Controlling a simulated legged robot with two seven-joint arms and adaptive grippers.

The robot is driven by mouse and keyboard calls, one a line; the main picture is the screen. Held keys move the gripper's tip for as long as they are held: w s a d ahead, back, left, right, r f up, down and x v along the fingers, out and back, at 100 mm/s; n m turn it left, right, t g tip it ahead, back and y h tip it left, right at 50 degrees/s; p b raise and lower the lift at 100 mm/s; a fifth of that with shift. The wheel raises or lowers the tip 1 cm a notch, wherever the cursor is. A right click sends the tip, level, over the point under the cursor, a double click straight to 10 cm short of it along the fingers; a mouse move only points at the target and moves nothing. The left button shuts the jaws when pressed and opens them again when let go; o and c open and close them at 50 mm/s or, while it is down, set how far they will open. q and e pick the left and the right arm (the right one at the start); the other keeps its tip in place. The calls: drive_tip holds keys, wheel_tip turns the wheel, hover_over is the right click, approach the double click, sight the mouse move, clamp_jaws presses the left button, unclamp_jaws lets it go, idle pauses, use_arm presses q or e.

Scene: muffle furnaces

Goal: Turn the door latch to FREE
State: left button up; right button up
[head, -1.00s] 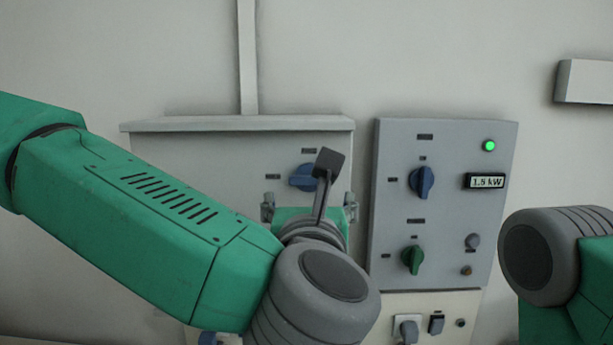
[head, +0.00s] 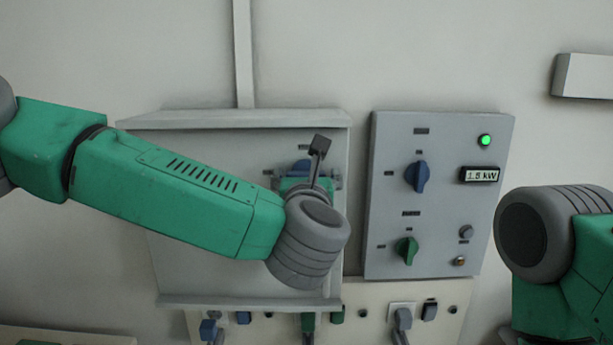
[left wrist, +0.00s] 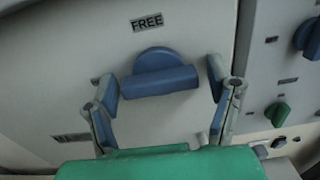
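The door latch is a blue knob with a raised bar. In the left wrist view the latch (left wrist: 160,77) sits below the FREE label (left wrist: 147,22), its bar nearly level across the picture. In the head view the latch (head: 298,167) is partly hidden behind my left wrist. My left gripper (left wrist: 162,86) is open, with one finger on each side of the bar. Gaps show between the fingers and the bar, and I see no contact. In the head view the left gripper (head: 308,183) is in front of the latch, mostly hidden. My right gripper is out of view.
A grey control panel (head: 440,230) to the right carries a blue knob (head: 417,177), a green knob (head: 405,250), a lit green lamp (head: 485,140) and a 1.5 kW display (head: 479,175). Below runs a strip with several plugs and sockets (head: 375,310).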

use_arm(q)
drive_tip(key=c, duration=0.8)
drive_tip(key=shift+o, duration=0.2)
